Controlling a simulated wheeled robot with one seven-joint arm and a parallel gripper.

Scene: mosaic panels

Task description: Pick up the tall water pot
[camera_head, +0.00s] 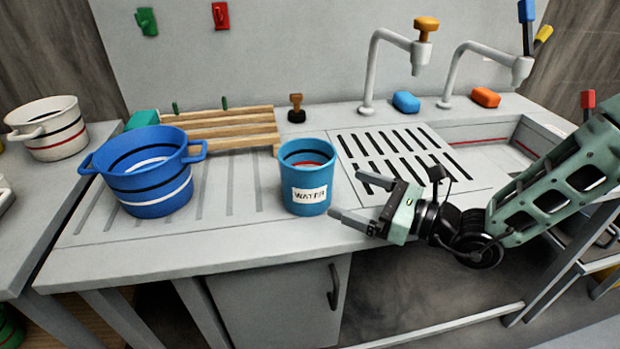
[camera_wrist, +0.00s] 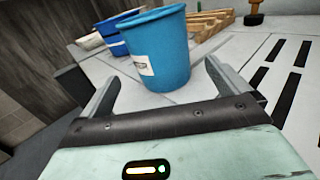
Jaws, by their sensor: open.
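The tall water pot (camera_head: 306,201) is a blue cup-shaped pot with a white "WATER" label, upright on the grey counter near its front edge. My gripper (camera_head: 352,218) is open and just to the right of the pot, with its fingers pointing left at it. In the wrist view the water pot (camera_wrist: 165,60) stands ahead, roughly between the lines of my two open fingers (camera_wrist: 158,88). The fingers look empty. I cannot tell whether a fingertip touches the pot.
A wide blue two-handled pot (camera_head: 150,195) stands to the left, with a wooden rack (camera_head: 220,130) behind. A white pot (camera_head: 48,143) is at far left. A slotted drain (camera_head: 390,155), grey taps (camera_head: 370,75) and an orange block (camera_head: 485,97) are at right.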

